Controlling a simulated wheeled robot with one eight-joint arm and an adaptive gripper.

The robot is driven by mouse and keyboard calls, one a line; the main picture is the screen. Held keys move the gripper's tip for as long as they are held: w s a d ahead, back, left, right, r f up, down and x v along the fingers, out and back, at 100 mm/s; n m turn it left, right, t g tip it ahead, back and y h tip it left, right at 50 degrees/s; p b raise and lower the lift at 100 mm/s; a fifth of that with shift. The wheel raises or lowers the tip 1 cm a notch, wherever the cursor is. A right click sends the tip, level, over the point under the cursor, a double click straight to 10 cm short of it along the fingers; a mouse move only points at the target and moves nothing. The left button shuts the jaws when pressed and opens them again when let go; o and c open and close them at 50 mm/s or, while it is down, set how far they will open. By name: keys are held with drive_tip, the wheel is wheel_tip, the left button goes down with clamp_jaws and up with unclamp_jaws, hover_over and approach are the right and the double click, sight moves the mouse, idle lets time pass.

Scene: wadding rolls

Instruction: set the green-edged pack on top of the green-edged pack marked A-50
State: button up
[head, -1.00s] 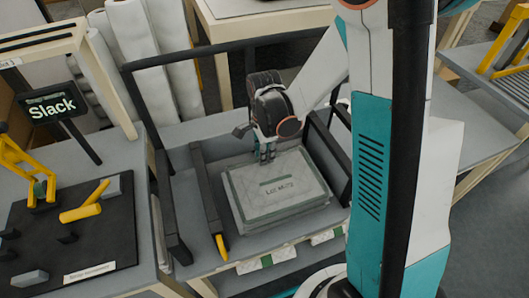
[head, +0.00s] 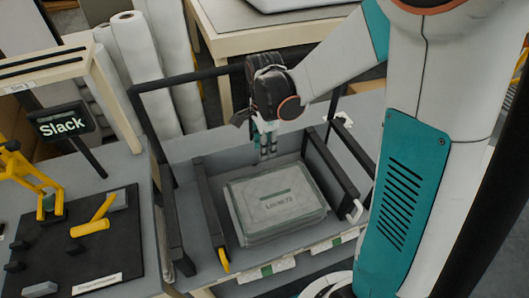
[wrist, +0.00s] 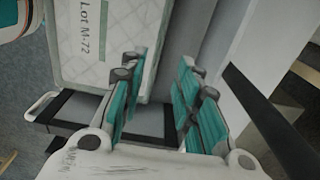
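A pale quilted pack (head: 275,208) lies flat in the dark-railed bay in the middle of the head view. It has greyish-green edges, a small green stripe and lettering that reads Lot M-72 in the wrist view (wrist: 95,40). It may be a stack; I cannot tell. My gripper (head: 267,146) points down just behind the pack's far edge, apart from it. In the wrist view its teal fingers (wrist: 160,95) are spread with nothing between them, and the pack is beside the left finger. I see no A-50 marking in either view.
Dark rails flank the pack, the left one (head: 207,215) with a yellow tip, the right one (head: 335,175) with a white handle. A Slack sign (head: 61,123) and yellow tools (head: 92,226) are on the left bench. White rolls (head: 142,60) stand behind.

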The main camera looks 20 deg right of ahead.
drive_tip(key=s+r+n+t, duration=0.7)
drive_tip(key=s+r+n, duration=0.8)
drive_tip(key=n, duration=0.3)
drive_tip(key=shift+r, duration=0.25)
drive_tip(key=shift+a, duration=0.1)
